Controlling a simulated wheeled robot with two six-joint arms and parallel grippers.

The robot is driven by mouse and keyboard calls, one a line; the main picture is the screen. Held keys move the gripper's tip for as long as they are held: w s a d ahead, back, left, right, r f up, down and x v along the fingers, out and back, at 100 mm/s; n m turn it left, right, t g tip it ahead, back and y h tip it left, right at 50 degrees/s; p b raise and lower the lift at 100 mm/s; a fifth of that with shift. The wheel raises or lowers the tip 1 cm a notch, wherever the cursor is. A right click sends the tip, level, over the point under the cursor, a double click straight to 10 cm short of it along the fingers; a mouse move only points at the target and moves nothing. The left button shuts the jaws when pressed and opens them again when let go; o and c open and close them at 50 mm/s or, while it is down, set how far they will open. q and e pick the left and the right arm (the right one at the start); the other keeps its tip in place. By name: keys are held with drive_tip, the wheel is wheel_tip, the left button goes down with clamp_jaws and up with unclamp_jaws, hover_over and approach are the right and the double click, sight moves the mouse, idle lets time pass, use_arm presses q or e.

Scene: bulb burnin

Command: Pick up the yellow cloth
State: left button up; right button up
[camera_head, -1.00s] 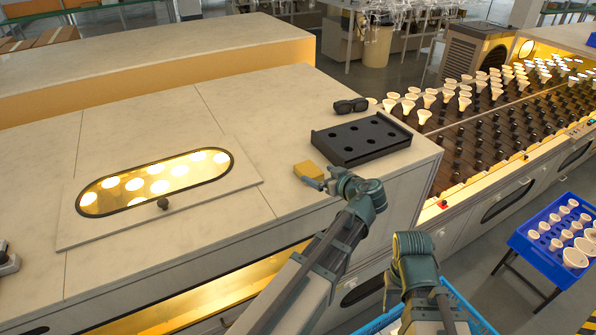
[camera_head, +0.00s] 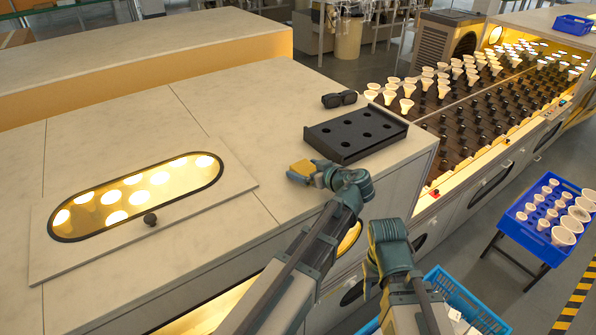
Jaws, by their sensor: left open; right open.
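The yellow cloth (camera_head: 303,167) is a small folded block on the pale worktop, left of the black holed tray. My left gripper (camera_head: 302,176) is open, low over the worktop at the cloth's near side. Its fingertips are beside or touching the cloth; I cannot tell which. The gripper hides the cloth's near edge. My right gripper (camera_head: 370,275) is open and empty, in front of the bench's edge and away from the cloth; its fingers are mostly hidden behind its wrist.
Bulb racks (camera_head: 480,115) stand at right. Blue crates (camera_head: 548,255) stand low at right. The worktop left of the cloth is clear.

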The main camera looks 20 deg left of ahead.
sight(307, 169)
use_arm(q)
drive_tip(key=shift+s+d+r, duration=0.15)
drive_tip(key=shift+d, duration=0.2)
drive_tip(key=shift+c, duration=0.6)
drive_tip(key=shift+a, duration=0.15)
drive_tip(key=c, duration=1)
use_arm(e)
drive_tip(key=shift+s+d, duration=0.15)
drive_tip(key=shift+d, duration=0.05)
use_arm(q)
drive_tip(key=shift+c, duration=0.2)
use_arm(e)
drive_tip(key=shift+r, duration=0.15)
use_arm(q)
wheel_tip(307, 169, up, 10)
drive_tip(key=p, duration=1)
use_arm(e)
wheel_tip(307, 169, up, 10)
